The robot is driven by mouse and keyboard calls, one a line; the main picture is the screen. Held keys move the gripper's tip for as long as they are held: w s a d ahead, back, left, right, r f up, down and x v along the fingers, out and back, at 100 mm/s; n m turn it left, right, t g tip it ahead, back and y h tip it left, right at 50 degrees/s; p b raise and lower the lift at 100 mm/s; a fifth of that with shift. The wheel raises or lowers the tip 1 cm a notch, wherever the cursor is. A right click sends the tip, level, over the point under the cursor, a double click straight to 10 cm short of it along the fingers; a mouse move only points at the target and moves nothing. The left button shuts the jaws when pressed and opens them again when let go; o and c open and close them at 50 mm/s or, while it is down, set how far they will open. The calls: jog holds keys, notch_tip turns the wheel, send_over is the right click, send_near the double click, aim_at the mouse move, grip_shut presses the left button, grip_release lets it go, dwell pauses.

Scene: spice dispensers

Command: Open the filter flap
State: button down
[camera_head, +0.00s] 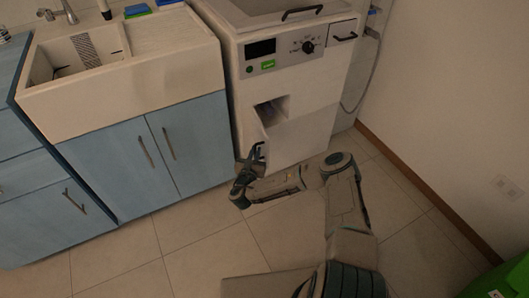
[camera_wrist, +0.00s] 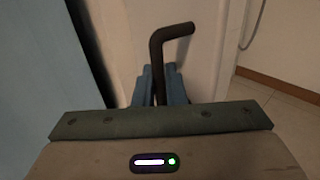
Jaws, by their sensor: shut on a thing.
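The white washing machine (camera_head: 300,95) has a recess (camera_head: 271,110) low in its front, with something bluish inside. The filter flap (camera_head: 256,134) appears swung outward at the left side of this recess; its exact angle is hard to tell. A black bent handle (camera_head: 260,147) is on the flap. In the wrist view the handle (camera_wrist: 170,38) stands upright between the blue fingers. My gripper (camera_head: 257,157) is shut on this handle, low in front of the machine; its fingers also show in the wrist view (camera_wrist: 159,86). The fingers hide the handle's lower part.
A blue cabinet (camera_head: 150,160) with a white sink (camera_head: 90,55) stands close to the left of the machine. A wall (camera_head: 450,90) is on the right, with a grey hose (camera_head: 372,75) beside the machine. A green object (camera_head: 505,280) sits at bottom right. Tiled floor (camera_head: 200,240) is clear in front.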

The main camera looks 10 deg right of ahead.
jog(key=shift+a+h+p, duration=0.35)
jog(key=shift+a+h, duration=0.1)
jog(key=shift+h, duration=0.05)
jog(key=shift+m, duration=0.3)
jog(key=shift+w+d, duration=0.1)
jog(key=c, duration=1.6)
grip_release()
